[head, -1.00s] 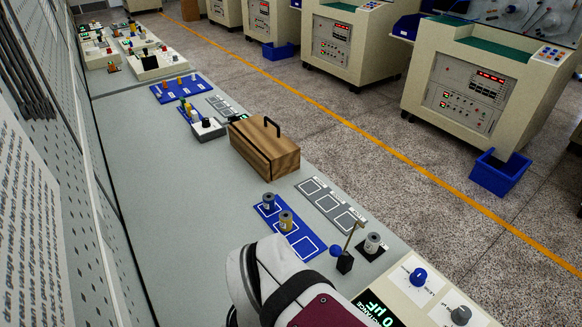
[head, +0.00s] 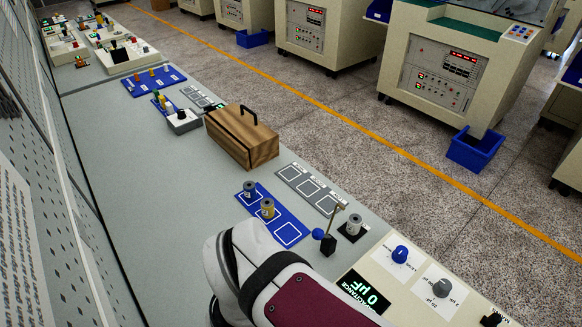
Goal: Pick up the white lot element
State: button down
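Small cylindrical elements stand upright near the front of the bench. A grey-white one (head: 250,189) and a yellowish one (head: 267,208) stand on a blue mat (head: 272,222) with white squares; the nearest square is empty. Another grey-white element (head: 354,225) stands on a small black pad, right of a small stand with a blue ball. I cannot tell which one is the white lot element. My white arm with its maroon panel is at the bottom, just in front of the blue mat. My gripper is not visible.
A grey mat (head: 311,189) with empty squares lies beside the blue one. A wooden box (head: 240,139) with a handle stands behind. A meter panel (head: 412,280) with knobs reads 0 µF at front right. The bench's left middle is clear.

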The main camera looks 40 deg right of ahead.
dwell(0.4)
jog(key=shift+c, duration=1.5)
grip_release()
